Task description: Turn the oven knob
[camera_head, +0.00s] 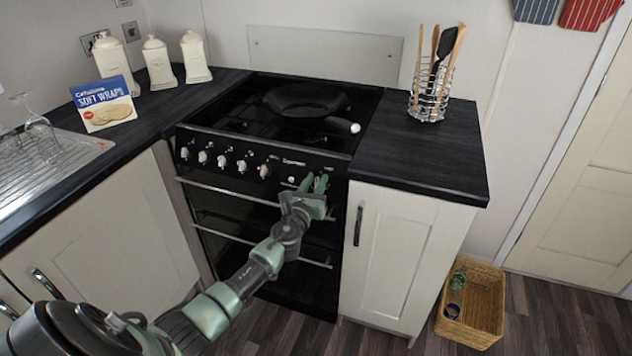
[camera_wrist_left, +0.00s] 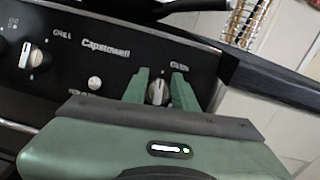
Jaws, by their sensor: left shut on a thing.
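The black oven (camera_head: 262,190) stands between the counters, with a row of light knobs along its front panel. My left gripper (camera_head: 316,182) reaches the right end of that panel and hides the knob there in the head view. In the left wrist view the green fingers of my left gripper (camera_wrist_left: 160,88) are closed around an oven knob (camera_wrist_left: 157,92), one finger on each side. The knob's pointer looks roughly upright. Another knob (camera_wrist_left: 32,56) and a small round button (camera_wrist_left: 95,83) are to its left. My right gripper is not in view.
A black pan (camera_head: 305,99) sits on the hob, its handle pointing right. A utensil rack (camera_head: 428,100) stands on the right counter (camera_head: 420,155). Oven rails (camera_head: 235,192) run below the knobs. A wicker basket (camera_head: 472,310) is on the floor at right.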

